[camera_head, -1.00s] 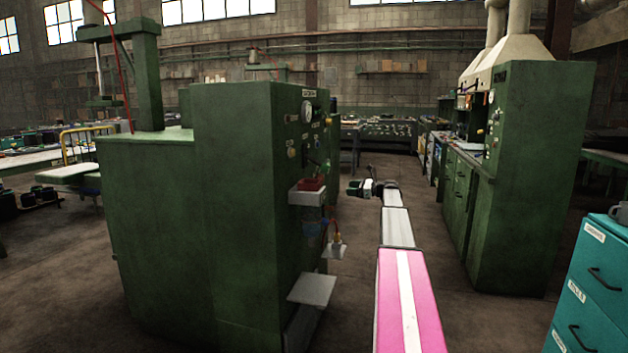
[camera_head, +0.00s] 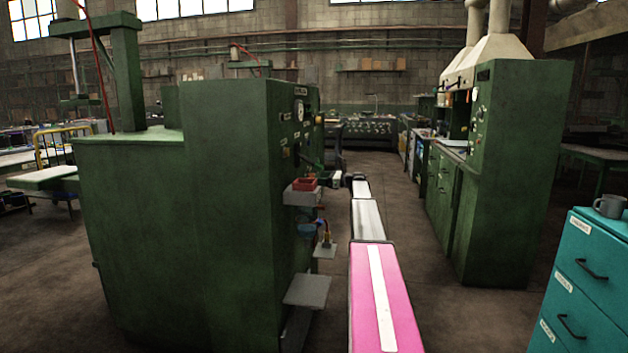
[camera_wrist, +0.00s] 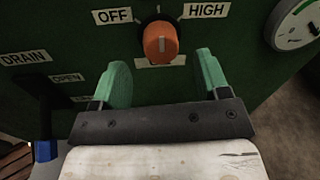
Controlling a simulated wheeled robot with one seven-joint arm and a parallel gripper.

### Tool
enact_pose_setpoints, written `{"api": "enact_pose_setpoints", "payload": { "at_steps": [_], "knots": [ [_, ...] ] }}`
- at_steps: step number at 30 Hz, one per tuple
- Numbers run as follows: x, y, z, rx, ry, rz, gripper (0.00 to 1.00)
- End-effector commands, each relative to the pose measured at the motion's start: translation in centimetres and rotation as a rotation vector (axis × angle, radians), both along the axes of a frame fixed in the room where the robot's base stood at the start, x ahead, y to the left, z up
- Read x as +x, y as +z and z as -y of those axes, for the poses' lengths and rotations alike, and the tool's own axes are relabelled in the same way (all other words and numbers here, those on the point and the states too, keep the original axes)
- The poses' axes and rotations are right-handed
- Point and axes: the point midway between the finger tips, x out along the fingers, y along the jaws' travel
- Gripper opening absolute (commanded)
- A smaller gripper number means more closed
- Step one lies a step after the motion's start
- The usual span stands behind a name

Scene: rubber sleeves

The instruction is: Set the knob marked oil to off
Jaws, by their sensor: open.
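An orange knob (camera_wrist: 161,42) is on the green panel in the wrist view, with an OFF label (camera_wrist: 115,15) at its upper left and a HIGH label (camera_wrist: 204,11) at its upper right. Its pale pointer line points up, between the two labels. A pale plate just below the knob is mostly hidden, so I cannot read the knob's name. My gripper (camera_wrist: 162,80) is open and empty, with green pads left and right, just below the knob and apart from it. In the head view the green machine (camera_head: 215,200) hides the panel face at a steep angle.
A round gauge (camera_wrist: 296,25) is at the upper right. Small shelves (camera_head: 307,290) stick out from the machine's side. An aisle (camera_head: 385,185) lies to its right.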

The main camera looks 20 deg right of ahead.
Motion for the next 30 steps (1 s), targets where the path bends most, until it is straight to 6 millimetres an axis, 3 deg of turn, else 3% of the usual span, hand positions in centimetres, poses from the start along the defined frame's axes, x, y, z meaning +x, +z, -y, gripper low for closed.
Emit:
{"api": "enact_pose_setpoints", "payload": {
  "at_steps": [6,17,22,30],
  "knots": [
    [2.0,0.0,-2.8,0.0,0.001,0.0,0.69],
    [2.4,0.0,-3.4,0.0,-0.001,0.0,0.69],
    [2.4,0.0,-3.4,0.0,-0.001,0.0,0.19],
    [2.4,0.0,-3.4,-0.007,-0.001,0.012,0.2]
  ]
}}
